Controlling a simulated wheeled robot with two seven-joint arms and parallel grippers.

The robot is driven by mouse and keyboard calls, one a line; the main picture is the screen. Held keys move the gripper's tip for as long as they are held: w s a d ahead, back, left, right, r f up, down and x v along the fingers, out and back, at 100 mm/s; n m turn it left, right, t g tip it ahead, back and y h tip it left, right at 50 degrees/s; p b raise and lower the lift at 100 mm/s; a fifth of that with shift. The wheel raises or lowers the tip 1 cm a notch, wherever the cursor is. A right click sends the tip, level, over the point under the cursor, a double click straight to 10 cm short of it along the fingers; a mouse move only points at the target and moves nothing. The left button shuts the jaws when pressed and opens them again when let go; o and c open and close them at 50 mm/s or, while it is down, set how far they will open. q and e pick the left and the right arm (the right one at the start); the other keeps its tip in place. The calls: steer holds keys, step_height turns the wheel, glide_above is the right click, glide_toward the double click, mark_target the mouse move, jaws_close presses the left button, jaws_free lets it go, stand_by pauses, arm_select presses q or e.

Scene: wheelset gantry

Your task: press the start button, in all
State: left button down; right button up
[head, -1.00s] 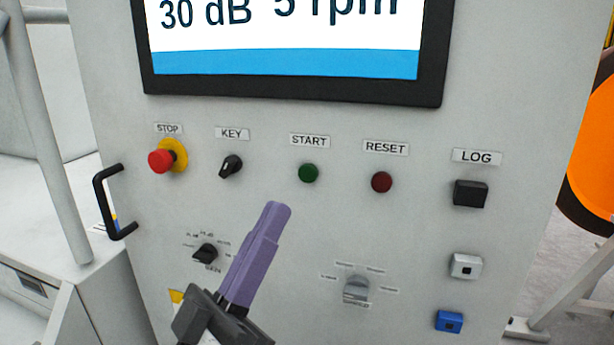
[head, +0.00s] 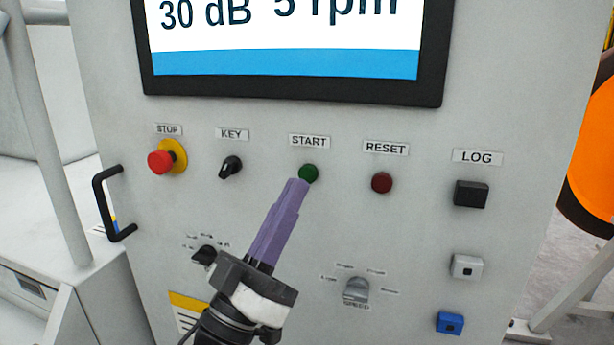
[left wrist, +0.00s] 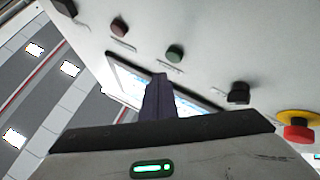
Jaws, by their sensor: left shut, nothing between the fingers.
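The green start button (head: 308,174) sits under the START label on the grey panel; it also shows in the left wrist view (left wrist: 175,53). My left gripper (head: 296,186) is shut and empty, its purple fingers together. In the head view its tips overlap the lower left edge of the button. In the left wrist view the fingers (left wrist: 158,95) point toward the panel, with the button just beyond and to the right of the tips. I cannot tell whether they touch it. My right gripper is not in view.
Left of the button are the key switch (head: 230,167) and the red stop button (head: 161,161) on its yellow ring. The dark red reset button (head: 382,182) is to the right. Below are a gain-side knob (head: 205,255) and the speed knob (head: 355,290). A screen (head: 290,80) is above.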

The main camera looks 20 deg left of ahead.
arm_select(q)
steer(key=shift+w, duration=0.8)
steer(key=shift+w, duration=0.1)
stand_by(1.4)
steer(key=shift+w, duration=0.35)
steer(key=shift+w, duration=0.4)
stand_by(0.6)
steer(key=shift+s, duration=0.15)
steer(key=shift+s+p, duration=0.35)
steer(key=shift+s, duration=0.35)
steer(key=shift+s+p, duration=0.45)
steer(key=shift+s, duration=2.05)
